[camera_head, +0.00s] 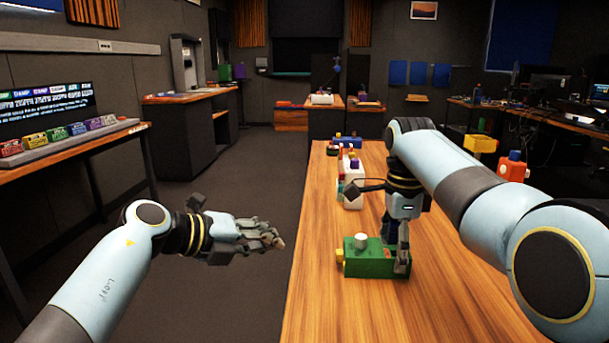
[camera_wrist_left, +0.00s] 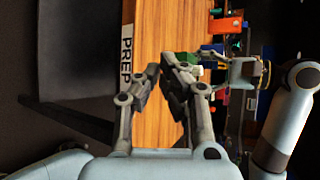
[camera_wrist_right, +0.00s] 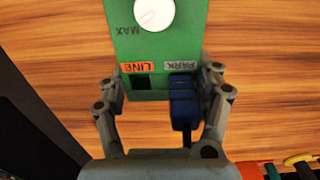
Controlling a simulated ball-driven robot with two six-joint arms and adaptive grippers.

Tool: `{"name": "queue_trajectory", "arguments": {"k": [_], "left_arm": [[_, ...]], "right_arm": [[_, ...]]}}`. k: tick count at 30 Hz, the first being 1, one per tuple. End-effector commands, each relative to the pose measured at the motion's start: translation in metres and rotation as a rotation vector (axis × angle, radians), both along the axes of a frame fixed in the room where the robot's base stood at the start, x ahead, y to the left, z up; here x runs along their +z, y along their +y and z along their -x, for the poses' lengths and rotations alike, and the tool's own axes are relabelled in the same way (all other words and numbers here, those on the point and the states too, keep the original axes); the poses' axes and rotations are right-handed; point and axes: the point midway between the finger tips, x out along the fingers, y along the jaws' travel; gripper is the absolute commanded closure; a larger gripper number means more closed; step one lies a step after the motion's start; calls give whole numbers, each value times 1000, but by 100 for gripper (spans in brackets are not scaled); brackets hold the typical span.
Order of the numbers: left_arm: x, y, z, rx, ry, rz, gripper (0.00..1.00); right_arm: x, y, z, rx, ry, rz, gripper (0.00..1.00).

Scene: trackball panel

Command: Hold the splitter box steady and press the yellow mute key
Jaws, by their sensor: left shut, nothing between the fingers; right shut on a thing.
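The green splitter box (camera_head: 375,265) stands on the wooden table, with a white knob (camera_head: 360,240) on top. A small yellow key (camera_head: 340,255) sticks out at its left end. In the right wrist view the box (camera_wrist_right: 150,50) shows MAX, LINE and PARK markings, and a blue plug (camera_wrist_right: 183,105) sits at the PARK side. My right gripper (camera_head: 402,265) is shut on the box's right end, a finger on each side. My left gripper (camera_head: 272,240) is shut and empty, left of the table edge and apart from the box. It also shows in the left wrist view (camera_wrist_left: 161,72).
The wooden table (camera_head: 340,310) is clear in front of the box. Behind it stand a white box (camera_head: 352,192) and several small coloured items. A red-orange box (camera_head: 513,168) stands at the right, beyond my right arm. The floor left of the table is open.

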Motion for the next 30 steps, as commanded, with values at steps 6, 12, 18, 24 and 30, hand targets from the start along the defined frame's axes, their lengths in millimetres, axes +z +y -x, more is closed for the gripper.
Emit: {"name": "queue_trajectory", "arguments": {"k": [6, 12, 18, 24, 30], "left_arm": [[12, 12, 9, 0, 0, -1, 100], [23, 22, 16, 1, 1, -2, 100], [27, 25, 19, -1, 1, -1, 100], [26, 24, 18, 0, 2, 0, 100], [26, 25, 18, -1, 1, -1, 100]], "right_arm": [[0, 0, 0, 0, -1, 0, 71], [0, 0, 0, 0, -1, 0, 71], [0, 0, 0, 0, -1, 0, 71], [0, 0, 0, 0, -1, 0, 71], [0, 0, 0, 0, -1, 0, 16]]}}
